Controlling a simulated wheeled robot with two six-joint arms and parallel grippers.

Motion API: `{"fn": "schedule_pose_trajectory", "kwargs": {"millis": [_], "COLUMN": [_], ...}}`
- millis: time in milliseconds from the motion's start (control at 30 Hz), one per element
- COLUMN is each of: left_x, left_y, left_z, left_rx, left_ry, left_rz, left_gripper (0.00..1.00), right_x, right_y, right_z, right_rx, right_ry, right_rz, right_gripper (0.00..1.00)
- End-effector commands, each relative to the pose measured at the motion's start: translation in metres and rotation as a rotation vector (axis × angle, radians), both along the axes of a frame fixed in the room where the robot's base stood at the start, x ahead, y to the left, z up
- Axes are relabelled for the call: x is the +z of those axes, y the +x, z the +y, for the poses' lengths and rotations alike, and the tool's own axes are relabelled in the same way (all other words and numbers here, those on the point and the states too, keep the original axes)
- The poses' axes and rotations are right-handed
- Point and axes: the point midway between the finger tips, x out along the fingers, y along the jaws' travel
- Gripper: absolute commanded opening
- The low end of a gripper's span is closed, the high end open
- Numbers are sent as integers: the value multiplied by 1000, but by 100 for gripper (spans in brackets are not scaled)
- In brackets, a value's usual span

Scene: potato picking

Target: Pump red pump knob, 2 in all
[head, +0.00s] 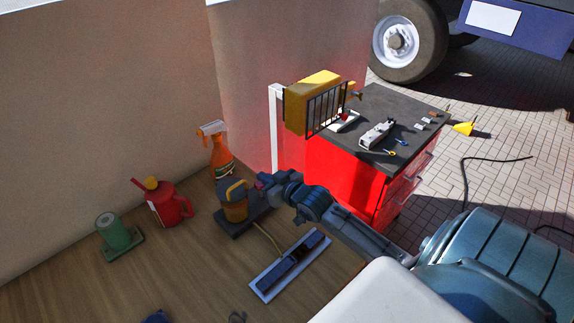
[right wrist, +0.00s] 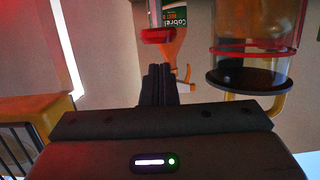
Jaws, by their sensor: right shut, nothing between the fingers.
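The pump device (head: 236,208) stands on the wooden bench, with an amber, clear-walled body on a dark base. In the right wrist view its jar with a red ring (right wrist: 250,48) is at the upper right. A small red knob (right wrist: 158,35) shows at the top centre of that view. My right gripper (head: 263,181) is at the right of the pump's top; in the wrist view its fingers (right wrist: 158,72) are shut and empty, with the knob just beyond the tips. I cannot tell whether they touch it. I do not make out my left gripper.
An orange spray bottle (head: 220,155) stands behind the pump. A red can (head: 170,203) and a green cylinder (head: 113,233) are to the left. A red cabinet (head: 345,185) with a yellow caged lamp (head: 314,100) stands at the right.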

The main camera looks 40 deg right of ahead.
Motion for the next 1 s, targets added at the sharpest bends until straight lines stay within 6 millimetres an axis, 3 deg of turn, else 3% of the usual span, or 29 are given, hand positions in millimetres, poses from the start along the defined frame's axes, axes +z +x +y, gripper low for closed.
{"fn": "schedule_pose_trajectory", "kwargs": {"millis": [200, 500, 733, 1000], "left_x": [-8, -7, -6, -6], "left_y": [-7, -1, 0, -1], "left_z": [1, -1, -1, -1], "left_rx": [0, 0, 0, 0], "left_ry": [1, -1, -1, -1], "left_rz": [8, 2, -1, 1], "left_gripper": [36, 36, 36, 36], "right_x": [10, 23, 26, 27], "right_y": [-41, -82, -95, -96], "right_z": [-4, -7, -7, -7], "right_rx": [3, 1, 1, 1], "right_ry": [-9, -6, -1, 0], "right_rz": [2, 1, -1, -3], "right_gripper": [0, 0, 0, 0]}}
